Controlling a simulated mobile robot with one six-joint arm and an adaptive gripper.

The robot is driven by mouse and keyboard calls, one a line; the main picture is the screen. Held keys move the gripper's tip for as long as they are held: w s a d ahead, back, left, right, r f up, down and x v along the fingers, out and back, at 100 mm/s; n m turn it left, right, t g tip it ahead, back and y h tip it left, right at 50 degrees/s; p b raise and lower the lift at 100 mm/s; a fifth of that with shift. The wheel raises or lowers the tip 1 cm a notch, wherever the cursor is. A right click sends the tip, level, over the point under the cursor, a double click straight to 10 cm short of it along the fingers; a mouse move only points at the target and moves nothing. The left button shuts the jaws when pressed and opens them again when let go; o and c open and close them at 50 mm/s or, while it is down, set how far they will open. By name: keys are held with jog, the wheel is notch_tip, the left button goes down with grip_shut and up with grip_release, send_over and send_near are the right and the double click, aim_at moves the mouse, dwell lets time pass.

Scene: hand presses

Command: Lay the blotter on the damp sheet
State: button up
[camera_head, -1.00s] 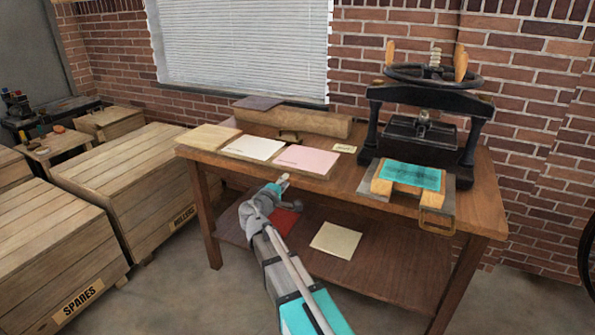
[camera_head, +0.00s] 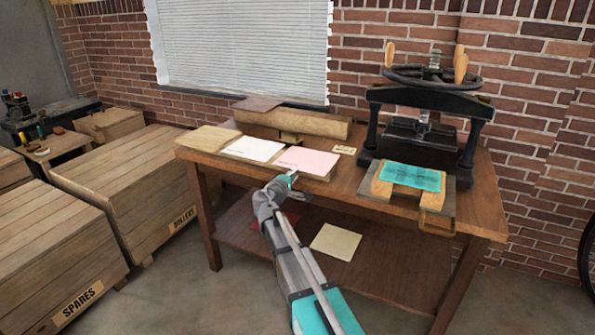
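A pink sheet (camera_head: 308,161) and a white sheet (camera_head: 253,149) lie side by side on a low board on the table. One may be the blotter, but I cannot tell for sure. A teal, dark-marked sheet (camera_head: 410,177) lies on wooden supports in front of the hand press (camera_head: 422,125); I cannot tell whether it is damp. My gripper (camera_head: 292,176) is at the board's front edge, just in front of the pink sheet and apart from the teal one. Its fingers are too small to read, and I see nothing held.
The wooden table (camera_head: 473,208) has bare top between the board and the press. A roll-like wooden bar (camera_head: 300,122) lies behind the sheets, and a small label (camera_head: 344,150) right of them. A cream sheet (camera_head: 336,241) lies on the lower shelf. Crates (camera_head: 130,180) stand left.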

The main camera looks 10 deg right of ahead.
aim_at(298, 162)
jog(key=shift+x, duration=1.7)
grip_shut()
jog(key=shift+r, duration=0.1)
notch_tip(298, 162, up, 3)
jog(key=p, duration=0.3)
jog(key=shift+s, duration=0.1)
